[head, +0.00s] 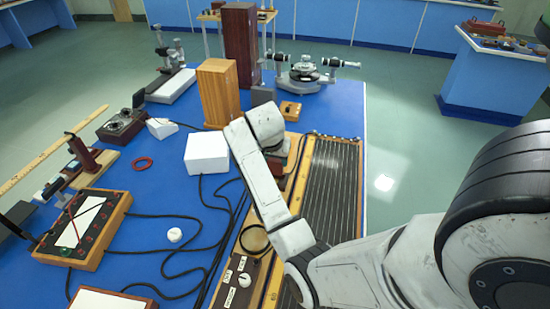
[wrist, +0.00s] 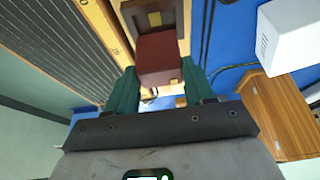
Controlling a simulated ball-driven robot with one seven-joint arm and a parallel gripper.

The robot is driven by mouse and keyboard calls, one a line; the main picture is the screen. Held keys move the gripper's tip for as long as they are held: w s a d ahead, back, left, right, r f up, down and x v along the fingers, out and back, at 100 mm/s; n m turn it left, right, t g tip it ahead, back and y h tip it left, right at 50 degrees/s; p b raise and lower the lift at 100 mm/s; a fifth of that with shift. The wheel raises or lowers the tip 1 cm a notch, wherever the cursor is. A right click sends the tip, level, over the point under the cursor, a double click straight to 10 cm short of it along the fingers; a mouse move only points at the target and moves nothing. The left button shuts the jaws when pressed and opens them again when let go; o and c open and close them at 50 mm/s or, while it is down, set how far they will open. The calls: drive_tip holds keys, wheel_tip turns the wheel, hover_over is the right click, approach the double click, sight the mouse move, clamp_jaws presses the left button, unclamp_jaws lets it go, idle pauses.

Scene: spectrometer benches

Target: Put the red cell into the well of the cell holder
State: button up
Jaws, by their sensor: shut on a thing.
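In the wrist view, my gripper (wrist: 160,68) has its two green fingers shut on the red cell (wrist: 158,50), a dark red block. Just beyond the cell is the dark cell holder (wrist: 129,18) with a yellowish square in its middle, which looks like the well. The cell appears short of that square and apart from it; its height above the holder I cannot tell. In the head view my arm hides most of the gripper, the cell and the holder.
A long ribbed panel (head: 331,185) runs beside the arm. A white box (head: 206,152) and a wooden block (head: 217,92) stand to the left, with black cables on the blue bench. A taller dark wooden block (head: 240,45) stands behind. A red ring (head: 142,163) lies farther left.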

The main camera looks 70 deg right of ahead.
drive_tip(key=shift+f+b, duration=1.4)
drive_tip(key=shift+f, duration=0.7)
drive_tip(key=o, duration=1.2)
drive_tip(key=v, duration=1)
drive_tip(key=shift+a+r, duration=0.15)
drive_tip(key=shift+r, duration=0.2)
